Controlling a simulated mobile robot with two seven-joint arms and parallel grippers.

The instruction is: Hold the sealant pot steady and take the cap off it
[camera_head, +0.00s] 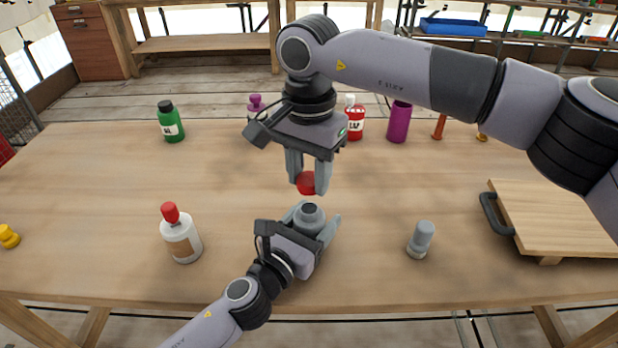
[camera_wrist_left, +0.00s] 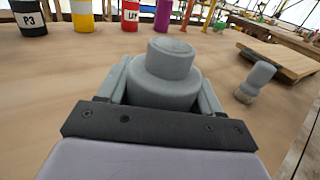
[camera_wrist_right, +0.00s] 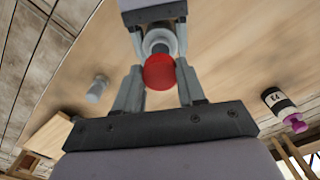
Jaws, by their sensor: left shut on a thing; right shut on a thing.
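The sealant pot (camera_head: 309,213) is grey with a narrower neck. My left gripper (camera_head: 314,219) is shut around its body near the middle of the table. In the left wrist view the pot (camera_wrist_left: 168,80) stands upright between the fingers, its neck bare of any red cap; its base is hidden. My right gripper (camera_head: 307,187) points down above the pot, shut on a red cap (camera_head: 306,181). In the right wrist view the red cap (camera_wrist_right: 159,72) sits between the fingertips, with the pot's grey neck (camera_wrist_right: 157,42) partly showing beyond it, apart from the cap.
A white bottle with a red top (camera_head: 181,240) stands left; a small grey bottle (camera_head: 421,241) stands right. A wooden board with a dark handle (camera_head: 565,215) lies at the right edge. A green bottle (camera_head: 171,125), a red bottle (camera_head: 355,122) and a purple cylinder (camera_head: 398,123) stand behind.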

